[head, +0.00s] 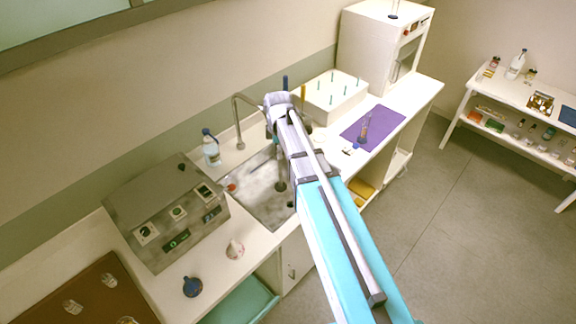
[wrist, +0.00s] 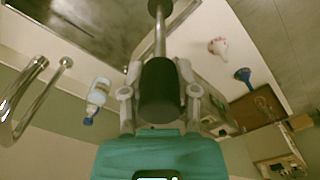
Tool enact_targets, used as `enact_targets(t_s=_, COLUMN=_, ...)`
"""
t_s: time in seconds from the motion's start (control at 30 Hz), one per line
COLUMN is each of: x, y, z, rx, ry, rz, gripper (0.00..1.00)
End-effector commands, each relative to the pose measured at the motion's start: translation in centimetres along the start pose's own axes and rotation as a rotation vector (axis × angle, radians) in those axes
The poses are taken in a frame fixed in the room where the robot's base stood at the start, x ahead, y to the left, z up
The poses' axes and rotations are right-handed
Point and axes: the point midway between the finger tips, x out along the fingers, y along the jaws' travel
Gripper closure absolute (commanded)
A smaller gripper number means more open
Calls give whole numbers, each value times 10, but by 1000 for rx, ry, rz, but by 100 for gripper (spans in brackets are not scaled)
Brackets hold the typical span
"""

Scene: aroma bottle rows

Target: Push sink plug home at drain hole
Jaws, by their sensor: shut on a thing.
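My gripper (wrist: 159,92) is shut on the black cylindrical grip (wrist: 157,98) of a tool in the wrist view. A thin metal rod (wrist: 160,40) runs from the grip to a dark end piece (wrist: 160,7), which looks like the sink plug and is cut by the frame's top edge. In the head view the dark end (head: 280,186) shows over the steel sink basin (head: 255,198). I cannot tell whether it touches the basin floor. A dark spot (head: 291,204) beside it may be the drain hole. My arm hides the basin's right side and most of the gripper.
A tall curved faucet (head: 237,120) stands behind the sink, with a blue-capped bottle (head: 211,152) to its left. A grey control box (head: 165,215) stands left of the sink. A white rack (head: 332,95) and purple mat (head: 373,126) lie to the right.

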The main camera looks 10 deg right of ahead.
Motion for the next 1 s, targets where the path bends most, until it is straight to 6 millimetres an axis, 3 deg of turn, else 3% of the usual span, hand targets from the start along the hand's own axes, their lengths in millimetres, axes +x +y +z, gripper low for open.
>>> enact_targets(t_s=0.47, x=12, y=4, z=-8, rx=-14, ry=0, rz=0, gripper=100)
enact_targets(t_s=1.0, x=93, y=50, z=4, rx=-14, ry=0, rz=2, gripper=100)
